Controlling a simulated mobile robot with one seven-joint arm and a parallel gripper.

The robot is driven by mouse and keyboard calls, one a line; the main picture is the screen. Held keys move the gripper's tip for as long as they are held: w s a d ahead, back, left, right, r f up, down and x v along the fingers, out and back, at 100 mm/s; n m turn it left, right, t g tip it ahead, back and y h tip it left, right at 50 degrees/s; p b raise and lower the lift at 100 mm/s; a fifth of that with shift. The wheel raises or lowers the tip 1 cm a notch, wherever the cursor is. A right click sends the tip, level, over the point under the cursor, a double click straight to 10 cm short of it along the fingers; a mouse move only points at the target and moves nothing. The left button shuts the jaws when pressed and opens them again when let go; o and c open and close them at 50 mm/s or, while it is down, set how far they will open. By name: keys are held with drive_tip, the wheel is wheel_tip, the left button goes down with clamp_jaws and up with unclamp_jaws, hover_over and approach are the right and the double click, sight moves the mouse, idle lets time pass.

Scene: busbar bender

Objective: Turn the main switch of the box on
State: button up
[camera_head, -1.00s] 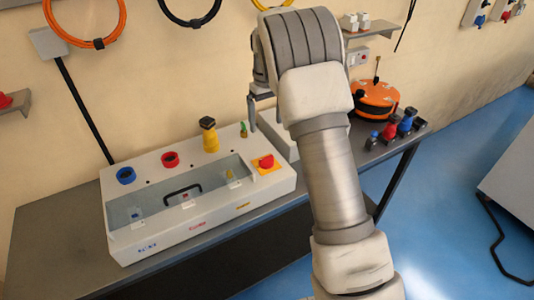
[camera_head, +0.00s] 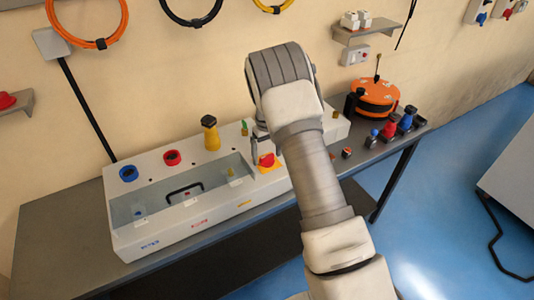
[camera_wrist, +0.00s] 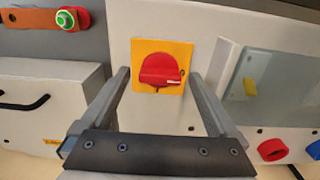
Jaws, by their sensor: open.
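The box (camera_head: 150,241) is a long pale case on the table with a clear window in its top. Its main switch (camera_head: 267,161) is a red knob on a yellow square plate at the right end of the box. The switch also shows in the wrist view (camera_wrist: 161,70), centred ahead of my gripper. My gripper (camera_wrist: 160,80) is open, with one finger on each side of the switch plate and nothing held. In the head view my gripper (camera_head: 262,140) is partly hidden by my arm, close above the switch. I cannot tell whether the fingers touch the box.
Blue (camera_head: 129,174) and red (camera_head: 172,158) round sockets and a yellow-black plug (camera_head: 210,133) are on the box's back part. An orange cable reel (camera_head: 376,97) and several coloured plugs (camera_head: 389,130) stand at the right of the table (camera_head: 50,222). The table's front-left strip is clear.

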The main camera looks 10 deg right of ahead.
drive_tip(key=c, duration=1.4)
drive_tip(key=shift+m, duration=0.3)
drive_tip(key=m+b, duration=0.2)
drive_tip(key=m, duration=0.1)
drive_tip(key=shift+f+b, duration=0.1)
drive_tip(key=shift+b, duration=0.25)
drive_tip(key=m+b, duration=0.1)
drive_tip(key=m, duration=0.4)
drive_tip(key=m+b, duration=0.1)
drive_tip(key=m, duration=0.8)
drive_tip(key=shift+m, duration=0.3)
